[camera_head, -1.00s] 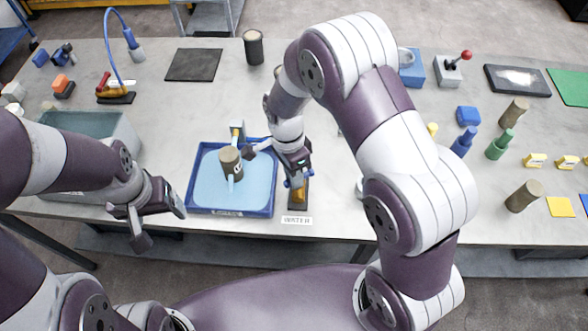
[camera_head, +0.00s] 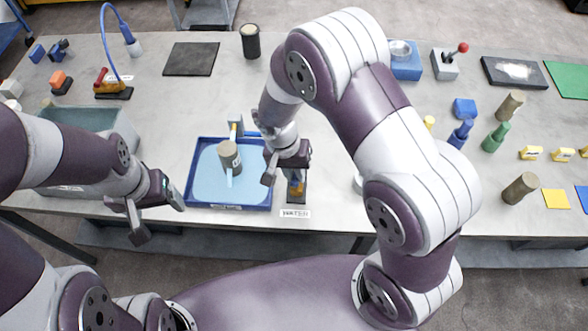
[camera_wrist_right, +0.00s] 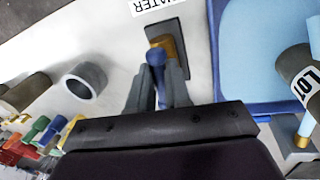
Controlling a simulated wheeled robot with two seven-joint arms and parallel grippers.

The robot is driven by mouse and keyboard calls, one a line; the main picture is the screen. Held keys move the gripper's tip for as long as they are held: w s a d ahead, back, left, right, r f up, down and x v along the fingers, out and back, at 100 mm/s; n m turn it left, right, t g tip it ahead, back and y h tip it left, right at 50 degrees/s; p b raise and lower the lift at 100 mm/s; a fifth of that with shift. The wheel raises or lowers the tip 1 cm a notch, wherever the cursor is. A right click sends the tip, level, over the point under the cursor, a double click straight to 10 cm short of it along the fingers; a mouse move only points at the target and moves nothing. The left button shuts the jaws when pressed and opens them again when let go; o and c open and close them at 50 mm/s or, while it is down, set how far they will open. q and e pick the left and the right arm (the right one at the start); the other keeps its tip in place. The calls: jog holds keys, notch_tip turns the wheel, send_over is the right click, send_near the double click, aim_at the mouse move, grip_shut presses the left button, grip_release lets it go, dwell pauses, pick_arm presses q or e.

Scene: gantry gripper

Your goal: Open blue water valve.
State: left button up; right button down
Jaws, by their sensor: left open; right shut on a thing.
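The blue-handled water valve (camera_head: 297,190) has a brass body on a small dark plate, behind a white WATER label (camera_head: 295,213). My right gripper (camera_head: 284,178) is at the valve and partly covers it in the head view. In the right wrist view, my right gripper's fingers (camera_wrist_right: 157,82) are shut on the blue handle (camera_wrist_right: 156,57), one on each side. The brass body (camera_wrist_right: 164,44) shows just beyond the handle. My left gripper (camera_head: 158,213) is open and empty, near the table's front edge left of the blue tray.
A blue tray (camera_head: 191,192) with a light blue inside stands just left of the valve. A brown labelled cylinder (camera_head: 229,155) stands in it. A grey bin (camera_head: 121,127) is at left, behind my left arm. Blue and green bottles and a brown cylinder (camera_head: 520,187) stand at right.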

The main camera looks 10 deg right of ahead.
jog(key=shift+n, duration=0.6)
jog(key=shift+d, duration=0.1)
jog(key=shift+s, duration=0.1)
jog(key=c, duration=1.1)
grip_release()
jog(key=shift+r, duration=0.1)
jog(key=shift+w+a+r+b, duration=0.15)
jog(key=shift+a+r, duration=0.25)
jog(key=shift+r, duration=1.65)
jog(key=shift+w+a+r+b, duration=0.15)
jog(key=shift+a+r, duration=0.3)
jog(key=shift+r, duration=1.6)
jog(key=shift+w+a+r+b, duration=0.1)
jog(key=shift+a+r+b, duration=0.25)
jog(key=shift+r, duration=1.7)
